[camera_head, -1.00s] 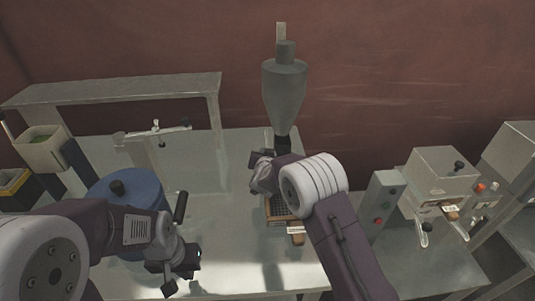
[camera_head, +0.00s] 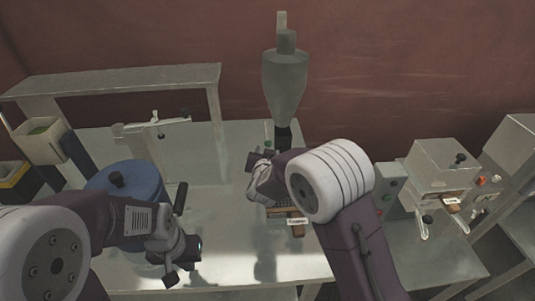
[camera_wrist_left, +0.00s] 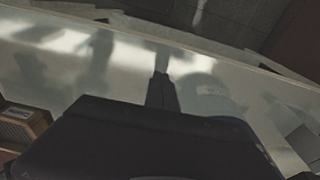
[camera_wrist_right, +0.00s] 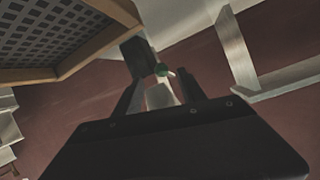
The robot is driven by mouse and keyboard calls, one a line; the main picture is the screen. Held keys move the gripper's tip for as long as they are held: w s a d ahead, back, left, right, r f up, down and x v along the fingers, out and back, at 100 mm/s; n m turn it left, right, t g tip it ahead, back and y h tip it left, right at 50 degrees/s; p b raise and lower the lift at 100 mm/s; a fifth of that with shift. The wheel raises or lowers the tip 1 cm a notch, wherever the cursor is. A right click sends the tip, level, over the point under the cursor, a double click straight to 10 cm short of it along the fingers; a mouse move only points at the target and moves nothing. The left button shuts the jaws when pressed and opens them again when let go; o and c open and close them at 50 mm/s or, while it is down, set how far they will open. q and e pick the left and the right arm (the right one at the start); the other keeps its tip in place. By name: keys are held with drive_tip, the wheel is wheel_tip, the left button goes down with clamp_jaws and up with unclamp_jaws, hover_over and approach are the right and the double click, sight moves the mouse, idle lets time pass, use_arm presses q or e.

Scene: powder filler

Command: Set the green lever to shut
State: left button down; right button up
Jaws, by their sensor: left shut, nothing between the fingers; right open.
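The green lever shows as a green knob (camera_wrist_right: 161,70) on a pale stem in the right wrist view. In the head view, a small green spot (camera_head: 267,126) shows beside the foot of the grey hopper (camera_head: 285,85). My right gripper (camera_wrist_right: 158,92) is open, with the knob and stem seen between its fingers; I cannot tell whether they touch. In the head view my right gripper (camera_head: 256,163) is just below and left of the hopper's outlet. My left gripper (camera_wrist_left: 162,92) is shut and empty above the table.
A wooden-framed grate (camera_wrist_right: 60,35) is close to the right gripper. A blue drum (camera_head: 135,180) stands left, near my left arm. A raised shelf (camera_head: 110,82) is behind. A machine with buttons (camera_head: 440,168) stands at right. The table (camera_head: 220,220) between my arms is mostly clear.

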sight(270, 143)
use_arm(q)
drive_tip(key=shift+w, duration=0.1)
